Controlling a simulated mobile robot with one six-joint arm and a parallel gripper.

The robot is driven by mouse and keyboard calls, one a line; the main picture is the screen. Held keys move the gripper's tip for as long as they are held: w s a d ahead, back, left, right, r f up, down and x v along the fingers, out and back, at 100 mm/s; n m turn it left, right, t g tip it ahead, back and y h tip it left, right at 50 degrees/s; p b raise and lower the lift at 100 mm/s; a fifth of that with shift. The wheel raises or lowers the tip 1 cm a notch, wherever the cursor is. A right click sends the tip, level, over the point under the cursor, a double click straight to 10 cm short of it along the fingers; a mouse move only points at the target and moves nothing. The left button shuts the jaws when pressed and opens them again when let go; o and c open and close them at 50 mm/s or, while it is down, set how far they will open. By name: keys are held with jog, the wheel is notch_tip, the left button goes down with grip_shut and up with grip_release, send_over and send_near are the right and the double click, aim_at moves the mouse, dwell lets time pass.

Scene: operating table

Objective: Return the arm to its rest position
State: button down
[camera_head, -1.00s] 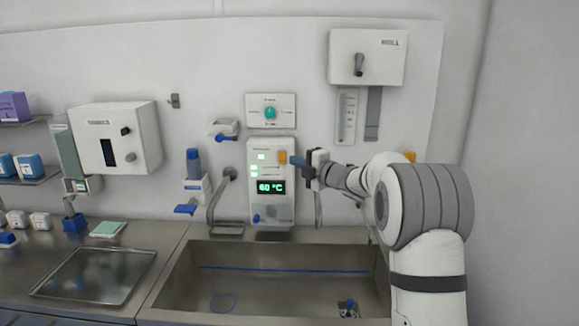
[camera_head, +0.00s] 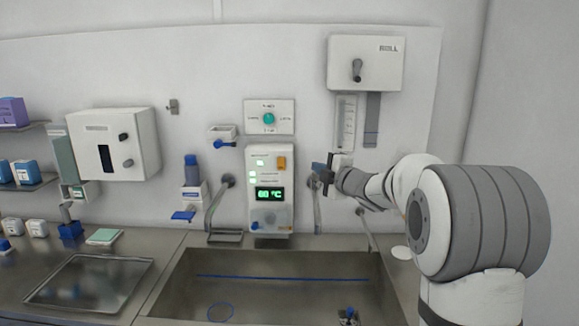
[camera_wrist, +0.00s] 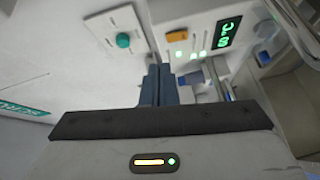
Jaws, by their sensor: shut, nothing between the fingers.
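My arm reaches in from the right side of the head view, in front of the wall. My gripper (camera_head: 322,171) is at its far end, just right of the white control unit (camera_head: 269,188) with the green 60 °C display, and apart from it. In the wrist view, the two blue-grey fingers of my gripper (camera_wrist: 159,84) lie together with nothing between them. The control unit shows there too, tilted, with its orange switch (camera_wrist: 177,37) and green lights.
A steel sink (camera_head: 280,262) lies below, with a blue ring inside. A dial plate (camera_head: 269,117) and a box with a crank (camera_head: 365,62) hang on the wall. A white dispenser (camera_head: 115,144) and a steel tray (camera_head: 90,279) are at left. Open air lies before the wall.

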jog(key=s+d+f+m+g+h, duration=0.25)
jog(key=s+d+m+h, duration=0.2)
jog(key=s+m, duration=0.35)
jog(key=s+d+f+m+g+h, duration=0.25)
jog(key=s+d+m+h, duration=0.35)
jog(key=s, duration=0.5)
jog(key=s+a+f+m+g, duration=0.2)
jog(key=s+f, duration=0.1)
jog(key=s, duration=0.5)
jog(key=s+a+f+m+g+y, duration=0.1)
jog(key=s+a+f+m+g, duration=0.1)
jog(key=s, duration=0.6)
jog(key=s+a+f+m+g+y, duration=0.1)
jog(key=s+a+f+m+g, duration=0.1)
jog(key=s+f, duration=0.4)
jog(key=shift+s+a+f+m+g, duration=0.2)
jog(key=shift+s+a+m+g, duration=0.15)
jog(key=shift+s+m+g, duration=0.4)
jog(key=shift+s+y, duration=0.2)
jog(key=shift+y, duration=0.05)
jog(key=shift+s+r+t, duration=0.15)
jog(key=shift+s+t, duration=0.1)
jog(key=shift+s, duration=0.15)
